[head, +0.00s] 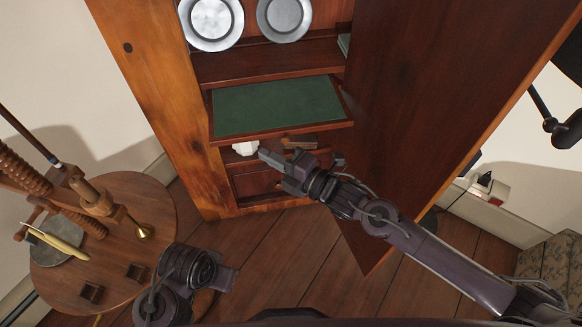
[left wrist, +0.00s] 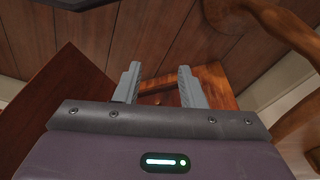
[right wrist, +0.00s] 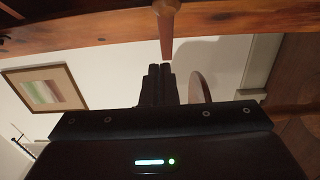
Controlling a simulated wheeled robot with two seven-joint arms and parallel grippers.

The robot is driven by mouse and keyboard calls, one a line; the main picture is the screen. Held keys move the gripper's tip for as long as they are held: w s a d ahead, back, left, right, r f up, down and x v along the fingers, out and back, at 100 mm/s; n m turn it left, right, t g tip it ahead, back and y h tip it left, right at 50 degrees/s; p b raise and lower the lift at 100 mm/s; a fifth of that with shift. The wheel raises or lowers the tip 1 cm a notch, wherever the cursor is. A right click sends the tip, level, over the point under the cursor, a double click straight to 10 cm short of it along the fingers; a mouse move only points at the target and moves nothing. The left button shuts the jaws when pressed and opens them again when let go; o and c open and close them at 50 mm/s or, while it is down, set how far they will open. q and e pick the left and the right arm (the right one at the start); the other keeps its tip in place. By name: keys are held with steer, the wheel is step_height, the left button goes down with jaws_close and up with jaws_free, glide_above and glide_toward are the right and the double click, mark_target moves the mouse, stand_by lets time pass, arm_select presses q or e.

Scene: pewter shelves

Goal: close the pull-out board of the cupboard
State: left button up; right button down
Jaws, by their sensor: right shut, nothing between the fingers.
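The cupboard (head: 160,85) is brown wood with its right door (head: 440,70) swung open. Its pull-out board (head: 275,105), with a green top and wooden rim, sticks out below the plate shelf. My right gripper (head: 264,154) is in front of the cupboard, just below the board's front edge in the head view. I cannot tell whether it touches the board. In the right wrist view its fingers (right wrist: 160,72) are together and empty. My left gripper (left wrist: 158,75) shows in the left wrist view with its fingers apart and nothing between them. In the head view its fingers are not clearly visible.
Two metal plates (head: 211,20) stand on the shelf above. A white object (head: 245,147) lies in the compartment below the board. A round wooden table (head: 135,200) with tools is at left. The open door flanks my right arm. Bare floor (head: 290,245) lies between.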

mark_target(254, 136)
arm_select(q)
steer(key=shift+w+d+f, duration=0.1)
steer(key=shift+d+f, duration=0.05)
steer(key=shift+d, duration=0.15)
arm_select(e)
steer(key=shift+w+a, duration=0.2)
steer(key=shift+w, duration=0.8)
steer(key=shift+w+a, duration=0.15)
steer(key=shift+w, duration=0.85)
arm_select(q)
steer(key=shift+f, duration=0.1)
arm_select(e)
steer(key=shift+w, duration=0.1)
